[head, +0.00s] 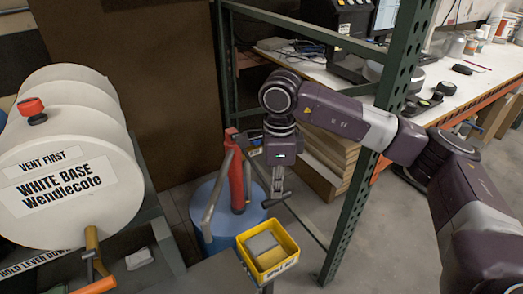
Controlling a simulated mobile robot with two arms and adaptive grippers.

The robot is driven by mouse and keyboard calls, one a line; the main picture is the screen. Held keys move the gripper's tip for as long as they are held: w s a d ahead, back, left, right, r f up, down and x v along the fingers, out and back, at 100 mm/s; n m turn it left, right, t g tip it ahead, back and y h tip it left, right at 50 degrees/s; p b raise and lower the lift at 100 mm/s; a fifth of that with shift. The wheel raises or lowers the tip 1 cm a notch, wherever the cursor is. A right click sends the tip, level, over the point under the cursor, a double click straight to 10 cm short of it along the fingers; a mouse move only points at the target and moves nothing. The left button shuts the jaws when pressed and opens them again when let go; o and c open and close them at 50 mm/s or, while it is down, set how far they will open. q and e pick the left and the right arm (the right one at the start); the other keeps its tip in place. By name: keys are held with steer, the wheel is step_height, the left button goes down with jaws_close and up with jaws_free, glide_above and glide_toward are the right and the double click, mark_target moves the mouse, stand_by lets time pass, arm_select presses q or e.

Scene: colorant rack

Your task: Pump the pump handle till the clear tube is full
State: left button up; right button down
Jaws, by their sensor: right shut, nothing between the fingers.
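A red hand pump (237,182) stands upright on a blue drum (228,228) in the middle of the head view. A grey curved pipe (214,190) runs down the pump's left side; I cannot tell whether it is the clear tube or how full it is. My right gripper (277,200) points down just right of the pump, shut and empty. The pump handle is not clearly visible; my right wrist covers the area beside the pump's top. I cannot tell whether my gripper touches the pump. My left gripper is out of view.
A yellow bin (287,243) sits in front of the drum. A large white tank (70,150) labelled White Base Wendlecote lies at left. A green rack post (368,165) stands behind my right arm. A cluttered workbench (478,85) is at back right, with cardboard boxes (318,170) below.

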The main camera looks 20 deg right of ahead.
steer(key=shift+s+f, duration=0.1)
steer(key=shift+f, duration=0.3)
steer(key=shift+r, duration=0.45)
step_height(320, 180, up, 14)
steer(key=p, duration=0.9)
steer(key=shift+f+b, duration=0.35)
steer(key=shift+f, duration=0.05)
stand_by(0.3)
